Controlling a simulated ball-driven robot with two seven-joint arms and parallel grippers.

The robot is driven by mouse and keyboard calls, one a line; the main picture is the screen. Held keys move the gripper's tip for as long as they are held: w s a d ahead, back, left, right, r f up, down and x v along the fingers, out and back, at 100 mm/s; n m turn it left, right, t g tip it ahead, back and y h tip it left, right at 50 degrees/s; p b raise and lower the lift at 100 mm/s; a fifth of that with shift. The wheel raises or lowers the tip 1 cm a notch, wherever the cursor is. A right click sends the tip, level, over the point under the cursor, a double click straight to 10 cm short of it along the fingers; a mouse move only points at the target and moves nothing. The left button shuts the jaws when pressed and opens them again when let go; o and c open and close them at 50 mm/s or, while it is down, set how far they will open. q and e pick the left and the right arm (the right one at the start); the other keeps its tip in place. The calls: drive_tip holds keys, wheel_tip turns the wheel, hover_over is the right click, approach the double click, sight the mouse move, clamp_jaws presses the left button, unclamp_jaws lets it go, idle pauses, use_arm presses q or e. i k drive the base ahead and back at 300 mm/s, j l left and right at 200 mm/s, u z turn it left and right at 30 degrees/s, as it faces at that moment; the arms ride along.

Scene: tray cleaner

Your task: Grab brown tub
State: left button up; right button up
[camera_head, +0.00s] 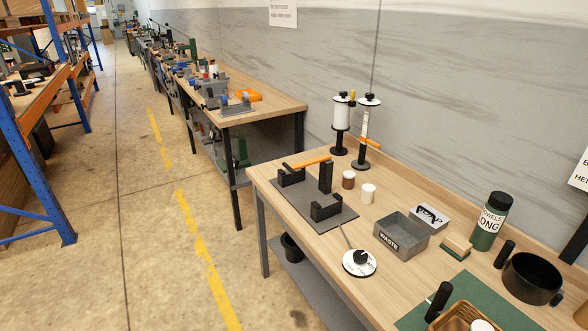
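A small brown tub (348,180) with a pale lid stands upright on the wooden workbench (290,217). It is right of the black fixture on the grey plate and behind a similar white tub (368,194). The two tubs stand close together but apart. Nothing touches the brown tub. Neither of my grippers is in view.
Beside the tubs are a black fixture with an orange bar on a grey plate (334,219), two spool stands (361,160), a grey waste bin (400,240) and a round white dispenser (359,265). A green bottle (488,225), black pot (532,277) and wicker basket (455,319) stand at right.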

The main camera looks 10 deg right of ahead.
sight(348, 175)
drive_tip(key=i+j+u, duration=0.25)
drive_tip(key=i, duration=0.25)
drive_tip(key=i+j+u, duration=0.25)
drive_tip(key=i, duration=0.3)
drive_tip(key=i+u, duration=0.2)
drive_tip(key=i, duration=0.35)
drive_tip(key=i+j+z, duration=0.1)
drive_tip(key=i+z, duration=0.3)
drive_tip(key=i+j+z, duration=0.25)
drive_tip(key=i+z, duration=0.15)
drive_tip(key=i, duration=0.1)
